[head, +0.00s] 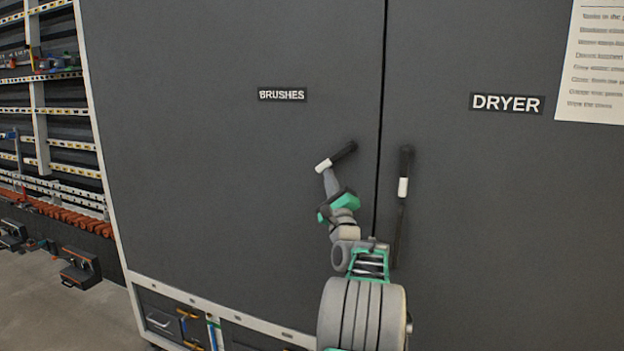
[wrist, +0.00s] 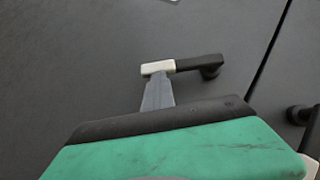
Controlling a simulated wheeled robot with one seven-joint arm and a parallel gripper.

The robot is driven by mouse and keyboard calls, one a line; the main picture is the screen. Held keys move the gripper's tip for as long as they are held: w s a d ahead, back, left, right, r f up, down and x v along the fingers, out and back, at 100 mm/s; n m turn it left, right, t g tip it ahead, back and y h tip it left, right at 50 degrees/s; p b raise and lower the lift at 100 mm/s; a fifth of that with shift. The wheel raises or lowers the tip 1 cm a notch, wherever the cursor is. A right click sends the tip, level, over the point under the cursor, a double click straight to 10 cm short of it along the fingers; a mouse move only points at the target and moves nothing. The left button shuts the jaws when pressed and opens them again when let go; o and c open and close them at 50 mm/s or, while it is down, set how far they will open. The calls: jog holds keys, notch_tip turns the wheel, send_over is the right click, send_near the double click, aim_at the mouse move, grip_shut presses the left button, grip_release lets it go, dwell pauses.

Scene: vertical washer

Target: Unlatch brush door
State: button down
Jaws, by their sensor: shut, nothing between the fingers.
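The brush door (head: 220,180) is the dark grey panel labelled BRUSHES, and it looks flush with the panel beside it. Its latch handle (head: 344,153) is black with a white end. It is tilted, with the white end lower left and the pivot upper right. My gripper (head: 328,172) is shut and empty, its fingertips right below the white end. In the wrist view, the handle (wrist: 196,64) lies nearly level and my fingertips (wrist: 159,78) meet the white end's underside. Whether they touch it, I cannot tell for sure.
The door labelled DRYER (head: 500,210) is to the right, past a narrow dark seam. Its handle (head: 403,187) hangs vertically close to my arm. A storage rack (head: 45,110) stands at the left. Drawers (head: 175,318) are below the brush door.

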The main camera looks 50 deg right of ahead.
jog(key=shift+w+a+r+p, duration=0.15)
jog(key=shift+w+r+p, duration=0.15)
jog(key=shift+w+r, duration=0.2)
jog(key=shift+a+r, duration=0.1)
jog(key=shift+r, duration=0.05)
jog(key=s+a+f+b, duration=0.4)
jog(key=s+f+b, duration=0.3)
jog(key=f, duration=0.3)
jog(key=shift+s+a, duration=0.3)
jog(key=shift+a, duration=0.05)
jog(key=shift+f, duration=0.1)
